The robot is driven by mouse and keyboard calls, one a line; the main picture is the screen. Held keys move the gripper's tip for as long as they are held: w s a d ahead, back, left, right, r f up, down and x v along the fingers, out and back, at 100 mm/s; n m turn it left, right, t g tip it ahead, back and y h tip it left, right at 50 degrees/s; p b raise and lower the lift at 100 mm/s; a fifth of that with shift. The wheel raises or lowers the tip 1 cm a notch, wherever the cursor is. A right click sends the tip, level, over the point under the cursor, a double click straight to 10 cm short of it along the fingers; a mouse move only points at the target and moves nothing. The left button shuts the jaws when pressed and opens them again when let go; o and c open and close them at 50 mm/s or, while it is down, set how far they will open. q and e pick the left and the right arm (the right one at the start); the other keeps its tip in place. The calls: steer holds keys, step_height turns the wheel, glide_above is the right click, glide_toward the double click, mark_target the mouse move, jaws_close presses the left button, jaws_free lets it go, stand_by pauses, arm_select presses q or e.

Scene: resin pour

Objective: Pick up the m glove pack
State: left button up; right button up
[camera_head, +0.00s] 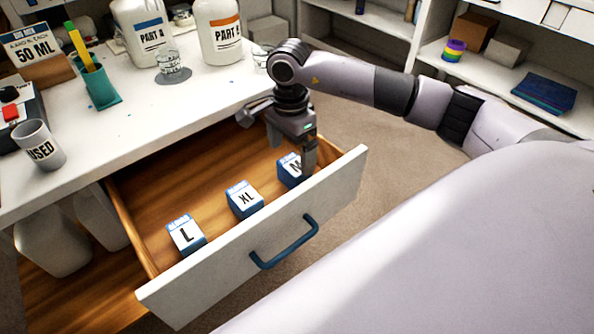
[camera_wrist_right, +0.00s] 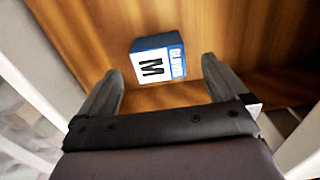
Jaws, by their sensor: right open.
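The m glove pack (camera_head: 288,169) is a small blue and white box marked M, lying in the open wooden drawer (camera_head: 200,168) at its right end. It also shows in the right wrist view (camera_wrist_right: 157,62), just beyond the fingertips and between their lines. My right gripper (camera_head: 290,150) points down over the drawer above the pack and partly covers it in the head view. In the right wrist view its two fingers (camera_wrist_right: 160,78) are apart with nothing between them. I cannot tell the exact height above the pack. My left gripper is not in view.
An XL pack (camera_head: 244,199) and an L pack (camera_head: 186,235) lie in the same drawer to the left. The drawer's white front (camera_head: 255,240) with a blue handle (camera_head: 284,243) is close to the gripper. The white worktop (camera_head: 140,125) overhangs behind, holding bottles and cups.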

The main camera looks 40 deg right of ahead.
mark_target(290, 166)
steer(key=f, duration=0.6)
steer(key=shift+s+a+f+b, duration=0.1)
steer(key=shift+a+f+b, duration=0.15)
steer(key=shift+f+b, duration=0.15)
steer(key=c, duration=1)
